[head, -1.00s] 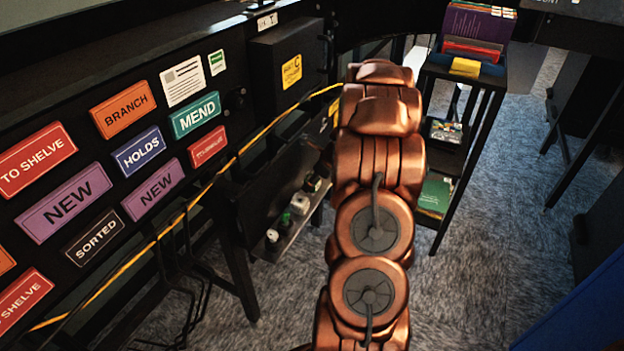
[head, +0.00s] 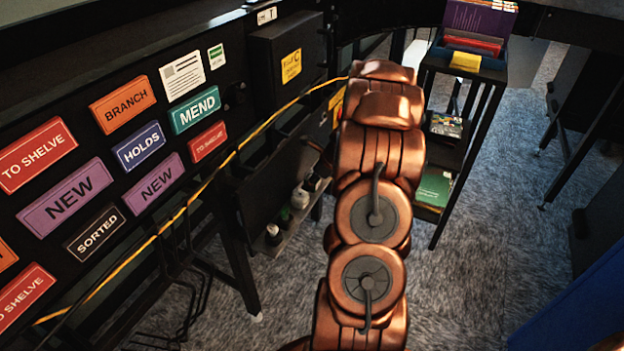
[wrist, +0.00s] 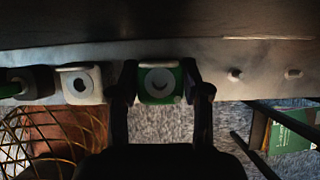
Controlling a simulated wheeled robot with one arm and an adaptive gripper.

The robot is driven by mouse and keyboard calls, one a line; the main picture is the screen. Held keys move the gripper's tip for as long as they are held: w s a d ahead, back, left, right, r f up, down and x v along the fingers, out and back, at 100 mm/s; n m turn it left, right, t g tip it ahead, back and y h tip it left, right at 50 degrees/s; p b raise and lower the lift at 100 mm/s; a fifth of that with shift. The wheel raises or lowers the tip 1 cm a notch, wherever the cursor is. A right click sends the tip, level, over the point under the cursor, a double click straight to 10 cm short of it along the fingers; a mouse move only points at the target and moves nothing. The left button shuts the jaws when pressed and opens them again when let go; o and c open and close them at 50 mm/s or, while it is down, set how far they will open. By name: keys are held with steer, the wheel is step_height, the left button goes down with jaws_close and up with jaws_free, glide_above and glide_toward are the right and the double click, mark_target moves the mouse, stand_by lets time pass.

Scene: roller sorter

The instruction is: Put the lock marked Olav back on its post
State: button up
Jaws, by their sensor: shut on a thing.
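In the wrist view, my gripper (wrist: 160,72) has a finger on each side of a green lock (wrist: 146,98) with a pale round face, and is shut on it. The lock is in front of a pale rail (wrist: 220,88); I cannot tell whether it sits on a post. Two bare posts, a nearer one (wrist: 235,75) and a farther one (wrist: 293,73), stick out to the right. No name is readable. My arm hides the gripper in the head view.
In the wrist view, a wire basket (wrist: 38,140) is at lower left and a green book (wrist: 293,135) at lower right. In the head view, a low shelf (head: 268,250) holds several small items left of my arm, and a dark rack (head: 470,160) stands right of it.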

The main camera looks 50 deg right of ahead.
steer(key=shift+f, duration=0.2)
stand_by(0.6)
steer(key=o, duration=1.3)
steer(key=v, duration=1.2)
steer(key=shift+a, duration=0.1)
